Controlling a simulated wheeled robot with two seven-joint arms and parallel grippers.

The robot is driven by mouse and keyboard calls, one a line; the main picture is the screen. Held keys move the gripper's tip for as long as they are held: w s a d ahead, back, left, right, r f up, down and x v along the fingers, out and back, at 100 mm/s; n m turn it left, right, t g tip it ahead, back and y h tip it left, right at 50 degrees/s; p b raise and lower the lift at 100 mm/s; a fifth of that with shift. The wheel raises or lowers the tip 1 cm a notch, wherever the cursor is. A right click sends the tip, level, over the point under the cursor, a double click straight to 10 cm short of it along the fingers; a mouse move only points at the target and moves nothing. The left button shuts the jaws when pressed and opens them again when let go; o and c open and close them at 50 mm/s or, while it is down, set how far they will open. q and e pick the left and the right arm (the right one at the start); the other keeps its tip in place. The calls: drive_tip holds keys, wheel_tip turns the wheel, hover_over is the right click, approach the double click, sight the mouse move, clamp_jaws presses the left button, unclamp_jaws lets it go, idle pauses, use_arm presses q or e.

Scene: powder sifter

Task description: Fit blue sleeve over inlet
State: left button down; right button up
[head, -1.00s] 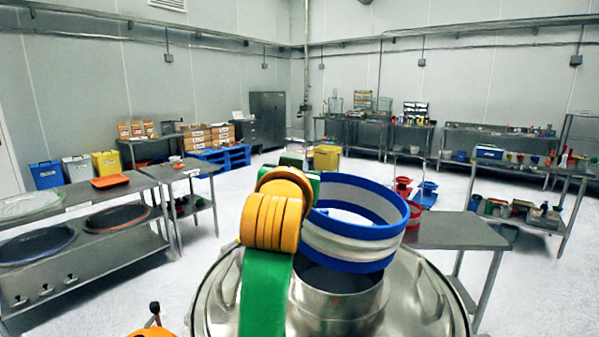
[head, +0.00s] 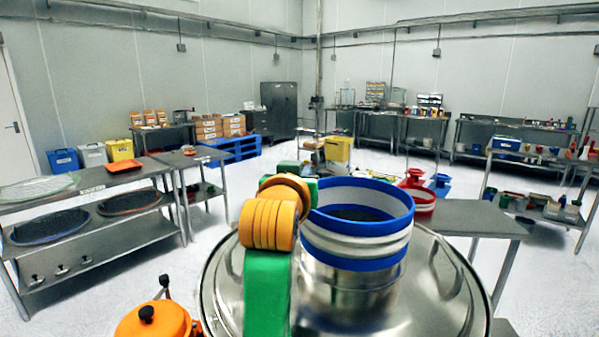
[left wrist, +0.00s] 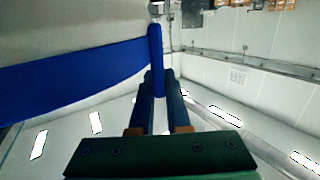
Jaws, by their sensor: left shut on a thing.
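The blue sleeve (head: 357,263), a ring with blue edges and a white middle band, is nearly level directly over the inlet (head: 345,292). The inlet is a short steel neck on the round steel sifter lid (head: 445,275). The sleeve's lower edge hides the neck's top; I cannot tell how far it surrounds the neck. My left gripper (left wrist: 157,80) is shut on the sleeve's wall, seen as a blue band (left wrist: 75,78) in the left wrist view. In the head view, my orange and green arm hides the fingertips at the sleeve's left side. My right gripper is not in view.
An orange part with black knobs (head: 155,322) is beside the lid at lower left. A steel table (head: 470,218) stands close on the right. Steel benches with round sieves (head: 47,227) stand on the left. The floor between is mostly clear.

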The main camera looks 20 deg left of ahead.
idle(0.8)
use_arm(q)
drive_tip(key=shift+p, duration=0.3)
drive_tip(key=shift+d, duration=0.1)
drive_tip(key=shift+n, duration=0.3)
drive_tip(key=shift+f+b, duration=0.8)
drive_tip(key=shift+f, duration=0.7)
